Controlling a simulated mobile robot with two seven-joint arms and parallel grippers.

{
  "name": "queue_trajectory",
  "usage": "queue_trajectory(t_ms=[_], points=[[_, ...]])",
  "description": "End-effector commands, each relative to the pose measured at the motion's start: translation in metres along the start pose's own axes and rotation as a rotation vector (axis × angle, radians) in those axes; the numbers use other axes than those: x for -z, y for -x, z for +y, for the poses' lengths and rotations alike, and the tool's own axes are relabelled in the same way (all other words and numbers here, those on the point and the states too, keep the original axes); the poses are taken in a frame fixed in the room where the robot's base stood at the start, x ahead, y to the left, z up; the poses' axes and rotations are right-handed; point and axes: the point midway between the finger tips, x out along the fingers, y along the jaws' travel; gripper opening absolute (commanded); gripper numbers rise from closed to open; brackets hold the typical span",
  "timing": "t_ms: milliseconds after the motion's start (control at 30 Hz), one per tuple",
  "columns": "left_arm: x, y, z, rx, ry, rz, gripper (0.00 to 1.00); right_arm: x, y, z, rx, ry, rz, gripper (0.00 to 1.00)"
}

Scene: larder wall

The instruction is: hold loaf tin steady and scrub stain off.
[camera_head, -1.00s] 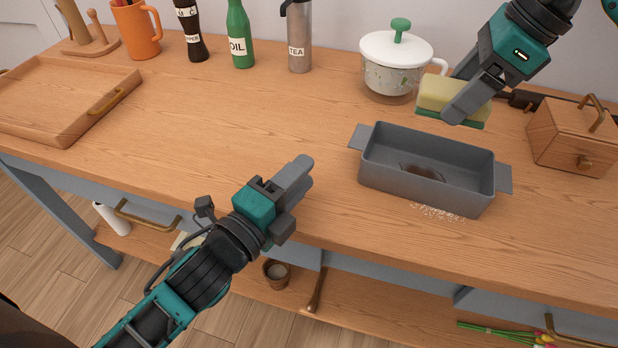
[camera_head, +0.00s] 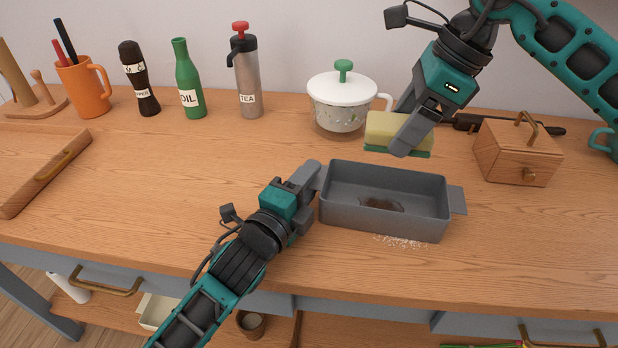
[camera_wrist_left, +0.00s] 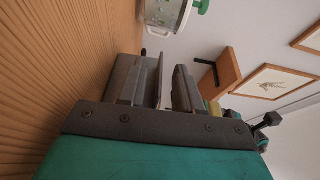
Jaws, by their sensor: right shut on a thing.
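The grey loaf tin (camera_head: 385,218) stands on the wooden counter, with a dark brown stain (camera_head: 380,203) on its inside floor. My left gripper (camera_head: 309,196) is open at the tin's left handle, its fingers close to the handle. The left wrist view shows a gap between the fingers (camera_wrist_left: 168,85); whether they touch the handle is unclear. My right gripper (camera_head: 402,138) is shut on a yellow sponge (camera_head: 382,128) with a green underside. It holds the sponge above the counter behind the tin, clear of the stain.
White crumbs (camera_head: 400,241) lie in front of the tin. A lidded white pot (camera_head: 340,105) stands behind it, and a wooden box (camera_head: 512,158) to the right. A flask (camera_head: 247,80), green bottle (camera_head: 188,85) and orange mug (camera_head: 84,90) line the back.

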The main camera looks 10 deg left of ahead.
Motion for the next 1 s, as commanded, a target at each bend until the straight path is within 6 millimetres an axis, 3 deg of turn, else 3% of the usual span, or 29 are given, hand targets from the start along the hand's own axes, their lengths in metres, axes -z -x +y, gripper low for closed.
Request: queue_trajectory(t_ms=[367,700,1000], points=[[0.0001,-0.0053,0.0,0.0,0.0,0.0,0.34,-0.0001,0.0001,0.0,0.0,0.0,0.0,0.45],[-0.0001,-0.0051,0.0,0.0,0.0,0.0,0.01,-0.0001,0.0001,0.0,0.0,0.0,0.0,0.45],[-0.0001,-0.005,0.0001,0.0,0.0,0.0,0.0,-0.0001,0.0001,0.0,0.0,0.0,0.0,0.45]])
